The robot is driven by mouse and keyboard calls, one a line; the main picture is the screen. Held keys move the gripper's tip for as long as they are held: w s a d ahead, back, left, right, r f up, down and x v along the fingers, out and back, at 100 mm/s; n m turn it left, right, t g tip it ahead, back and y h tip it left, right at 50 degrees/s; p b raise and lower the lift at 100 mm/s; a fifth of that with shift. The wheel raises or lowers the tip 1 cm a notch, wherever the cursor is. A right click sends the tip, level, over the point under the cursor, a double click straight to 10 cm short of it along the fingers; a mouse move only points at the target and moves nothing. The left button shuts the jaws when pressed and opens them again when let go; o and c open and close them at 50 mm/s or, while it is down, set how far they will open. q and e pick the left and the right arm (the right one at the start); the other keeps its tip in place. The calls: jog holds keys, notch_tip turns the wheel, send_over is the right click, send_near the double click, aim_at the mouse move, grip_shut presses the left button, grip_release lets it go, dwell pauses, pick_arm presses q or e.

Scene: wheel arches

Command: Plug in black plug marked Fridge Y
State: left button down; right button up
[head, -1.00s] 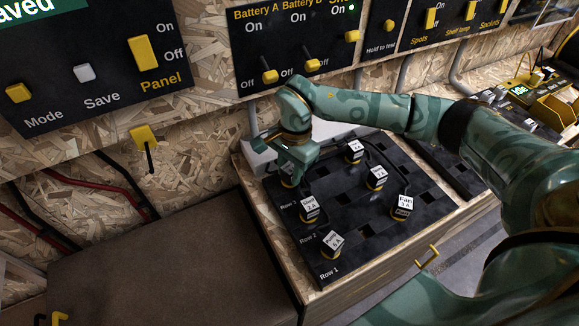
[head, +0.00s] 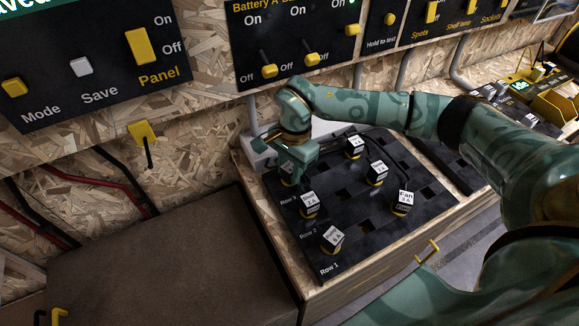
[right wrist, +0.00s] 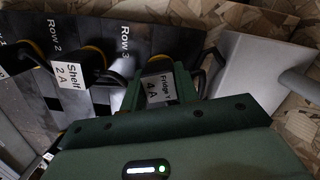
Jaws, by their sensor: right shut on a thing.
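A black plug with a white label reading Fridge and 4 A (right wrist: 158,86) is between the fingers of my right gripper (right wrist: 163,92) in the right wrist view. The label's last letter is too blurred to read. In the head view my right gripper (head: 290,168) is low over the back left corner of the black socket board (head: 325,262), by Row 3, and is shut on this plug. The gripper hides most of the plug there. I cannot tell whether its pins are in a socket. My left gripper is out of view.
Several labelled plugs stand on the board: one marked 2 A (head: 309,204), one 8 A (head: 332,239), Fan (head: 403,202), and two farther back (head: 355,146) (head: 376,173). Bare sockets lie between them. A pale box (right wrist: 260,75) stands beside the gripper. Cables run behind.

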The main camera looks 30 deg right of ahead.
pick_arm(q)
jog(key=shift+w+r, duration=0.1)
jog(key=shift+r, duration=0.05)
pick_arm(e)
jog(key=shift+f, duration=0.1)
jog(key=o, duration=1.6)
jog(key=shift+c, duration=0.2)
notch_tip(320, 180, up, 9)
jog(key=p, duration=0.6)
jog(key=shift+p, duration=0.4)
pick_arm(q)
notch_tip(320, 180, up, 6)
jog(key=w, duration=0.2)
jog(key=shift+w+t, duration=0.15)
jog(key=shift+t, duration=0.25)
